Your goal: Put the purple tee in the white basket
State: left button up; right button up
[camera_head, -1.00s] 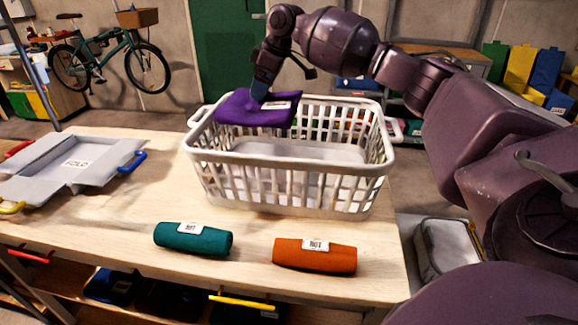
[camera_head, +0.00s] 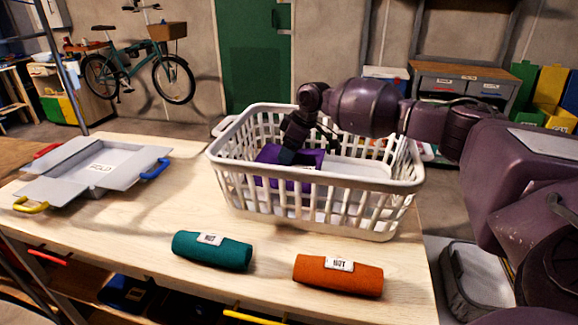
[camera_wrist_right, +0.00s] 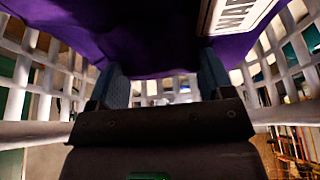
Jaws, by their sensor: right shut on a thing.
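The purple tee (camera_head: 268,154) is a folded bundle inside the white basket (camera_head: 318,176), toward its left half and below the rim. My right gripper (camera_head: 288,155) reaches down into the basket from above and is shut on the tee. In the right wrist view the purple cloth (camera_wrist_right: 150,35) with a white label fills the top, at the fingers (camera_wrist_right: 165,85), with basket slats on both sides. Whether the tee touches the basket floor I cannot tell. My left gripper does not show.
A teal roll (camera_head: 212,251) and an orange roll (camera_head: 338,275) lie on the wooden table (camera_head: 120,235) in front of the basket. The table between board and basket is clear.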

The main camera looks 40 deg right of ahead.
notch_tip(320, 180, down, 5)
jog(key=shift+f+b, duration=0.15)
jog(key=shift+b, duration=0.2)
jog(key=shift+f, duration=0.1)
jog(key=o, duration=1.1)
jog(key=p+v, duration=0.2)
jog(key=v, duration=0.9)
jog(key=shift+r, duration=0.3)
jog(key=shift+d+r, duration=0.1)
jog(key=shift+r, duration=0.2)
